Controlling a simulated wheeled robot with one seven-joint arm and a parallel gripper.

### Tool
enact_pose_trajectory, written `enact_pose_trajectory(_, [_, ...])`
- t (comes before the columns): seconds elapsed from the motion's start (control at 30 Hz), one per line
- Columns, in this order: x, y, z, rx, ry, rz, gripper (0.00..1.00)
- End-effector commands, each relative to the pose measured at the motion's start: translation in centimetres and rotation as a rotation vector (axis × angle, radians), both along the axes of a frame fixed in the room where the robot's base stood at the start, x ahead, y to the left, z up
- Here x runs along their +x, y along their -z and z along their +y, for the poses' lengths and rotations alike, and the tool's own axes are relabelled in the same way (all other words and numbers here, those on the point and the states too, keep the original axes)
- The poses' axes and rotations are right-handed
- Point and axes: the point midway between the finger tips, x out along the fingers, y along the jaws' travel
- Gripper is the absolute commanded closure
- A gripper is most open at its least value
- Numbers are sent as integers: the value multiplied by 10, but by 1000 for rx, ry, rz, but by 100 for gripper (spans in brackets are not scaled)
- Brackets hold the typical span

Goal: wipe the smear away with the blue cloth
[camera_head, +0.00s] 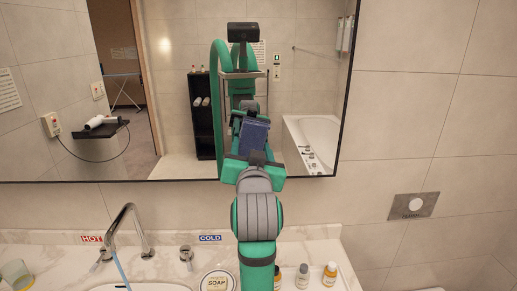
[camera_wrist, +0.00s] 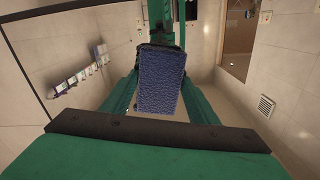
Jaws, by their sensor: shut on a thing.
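The blue cloth (camera_wrist: 161,80) is a thick, dark blue block between the two green fingers of my gripper (camera_wrist: 160,68) in the wrist view. My gripper is shut on it. In the head view, my gripper (camera_head: 253,152) is raised in front of the wall mirror (camera_head: 180,95), and the blue cloth (camera_head: 254,134) shows at its far end. Whether the cloth touches the glass I cannot tell, because it overlaps my own reflection. I cannot make out a smear in either view; my arm and the cloth hide part of the mirror.
Below the mirror is a marble counter (camera_head: 60,262) with a tap (camera_head: 128,225), a soap dish (camera_head: 217,281) and several small bottles (camera_head: 302,276). A glass (camera_head: 16,273) stands at the left. The tub, shelf and hair dryer show as reflections.

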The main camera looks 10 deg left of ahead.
Motion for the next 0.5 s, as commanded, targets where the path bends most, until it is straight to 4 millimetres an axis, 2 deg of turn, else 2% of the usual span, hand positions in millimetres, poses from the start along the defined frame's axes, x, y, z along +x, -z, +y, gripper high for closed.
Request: enact_pose_trajectory(0.5, [-7, 0, 27, -1, -2, 0, 70])
